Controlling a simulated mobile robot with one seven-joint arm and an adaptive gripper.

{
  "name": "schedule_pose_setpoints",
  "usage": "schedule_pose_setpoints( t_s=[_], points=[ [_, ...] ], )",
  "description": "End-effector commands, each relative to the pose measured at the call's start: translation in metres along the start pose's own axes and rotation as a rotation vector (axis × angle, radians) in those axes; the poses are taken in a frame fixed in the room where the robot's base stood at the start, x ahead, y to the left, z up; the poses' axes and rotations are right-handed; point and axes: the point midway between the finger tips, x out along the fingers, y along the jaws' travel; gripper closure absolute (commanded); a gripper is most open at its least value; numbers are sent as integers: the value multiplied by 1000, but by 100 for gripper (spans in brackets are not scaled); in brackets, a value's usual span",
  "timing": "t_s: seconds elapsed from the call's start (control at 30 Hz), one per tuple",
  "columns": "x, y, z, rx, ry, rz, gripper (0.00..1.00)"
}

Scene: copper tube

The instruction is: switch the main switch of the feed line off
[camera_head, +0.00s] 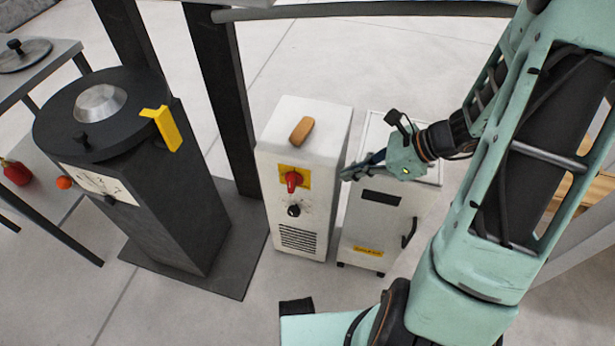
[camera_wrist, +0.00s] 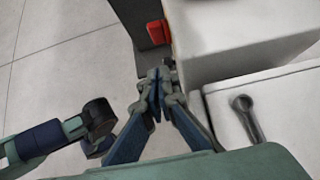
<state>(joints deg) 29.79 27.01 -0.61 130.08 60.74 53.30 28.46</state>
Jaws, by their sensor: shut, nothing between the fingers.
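The main switch (camera_head: 292,179) is a red rotary handle on a yellow plate, on the front of a tall white cabinet (camera_head: 270,214). Its handle looks roughly upright in the head view. My gripper (camera_head: 346,174) is shut and empty, just right of the cabinet's front right edge, with its fingertips pointing left toward the switch but apart from it. In the wrist view the closed fingertips (camera_wrist: 160,78) are beside a white box corner. A red part (camera_wrist: 156,33) on a dark piece shows just beyond them; I cannot tell if it is the switch.
A black knob (camera_head: 294,210) and vent slots are below the switch. A wooden handle (camera_head: 301,131) is on the cabinet's top. A lower white unit (camera_head: 372,226) stands close on the right, under my gripper. A black machine (camera_head: 165,200) stands left. Floor in front is clear.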

Motion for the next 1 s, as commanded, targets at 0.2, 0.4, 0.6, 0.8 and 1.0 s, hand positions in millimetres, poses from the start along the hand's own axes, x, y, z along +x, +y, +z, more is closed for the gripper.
schedule_pose_setpoints(
  t_s=[0.2,0.4,0.6,0.8,1.0],
  points=[
    [18,0,-2,0,0,1,100],
    [59,1,-3,0,0,4,100],
    [102,1,-3,0,0,3,100],
    [121,0,18,-2,2,-1,100],
    [128,0,27,-1,2,0,100]
  ],
)
